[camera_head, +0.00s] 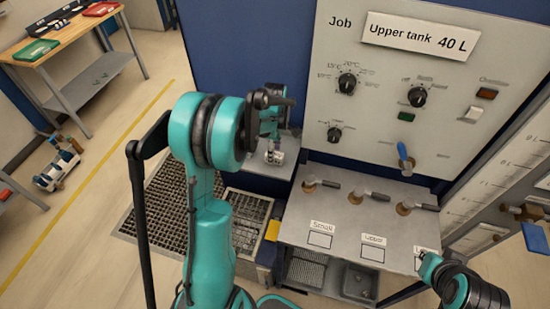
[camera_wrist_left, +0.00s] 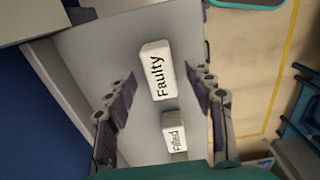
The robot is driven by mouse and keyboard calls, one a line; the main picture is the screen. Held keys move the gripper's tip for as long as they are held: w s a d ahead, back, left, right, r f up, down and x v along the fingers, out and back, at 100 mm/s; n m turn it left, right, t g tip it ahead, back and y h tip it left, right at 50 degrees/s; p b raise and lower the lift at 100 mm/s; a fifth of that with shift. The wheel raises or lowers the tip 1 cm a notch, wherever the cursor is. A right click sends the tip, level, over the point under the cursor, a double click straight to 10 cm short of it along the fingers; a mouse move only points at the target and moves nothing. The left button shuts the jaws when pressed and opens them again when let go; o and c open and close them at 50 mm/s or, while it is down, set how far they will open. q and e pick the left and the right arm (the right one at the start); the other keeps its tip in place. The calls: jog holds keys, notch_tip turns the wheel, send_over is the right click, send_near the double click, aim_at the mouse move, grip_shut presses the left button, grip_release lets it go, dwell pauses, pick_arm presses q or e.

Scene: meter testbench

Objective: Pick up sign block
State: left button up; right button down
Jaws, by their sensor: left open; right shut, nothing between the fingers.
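Two white sign blocks lie on a grey shelf (camera_wrist_left: 95,50) in the left wrist view. One reads "Faulty" (camera_wrist_left: 157,72), the other "Filled" (camera_wrist_left: 174,132). My left gripper (camera_wrist_left: 161,75) is open, with one finger on each side of the "Faulty" block and visible gaps between. The "Filled" block shows lower, between the finger bases. I cannot tell the height of the fingertips above the shelf. In the head view my left arm largely hides this spot above the small side shelf (camera_head: 252,160). My right gripper (camera_head: 465,291) is shut and empty at the lower right.
The test panel (camera_head: 360,140) with knobs and an "Upper tank 40 L" sign (camera_head: 421,37) stands behind a metal bench (camera_head: 335,215) with several valve handles. A floor grating (camera_head: 165,205) lies left of it. A wooden table (camera_head: 60,32) stands at the far left.

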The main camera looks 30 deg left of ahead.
pick_arm(q)
notch_tip(320, 180, down, 2)
jog(key=shift+f, duration=0.1)
jog(key=shift+c, duration=0.2)
grip_shut()
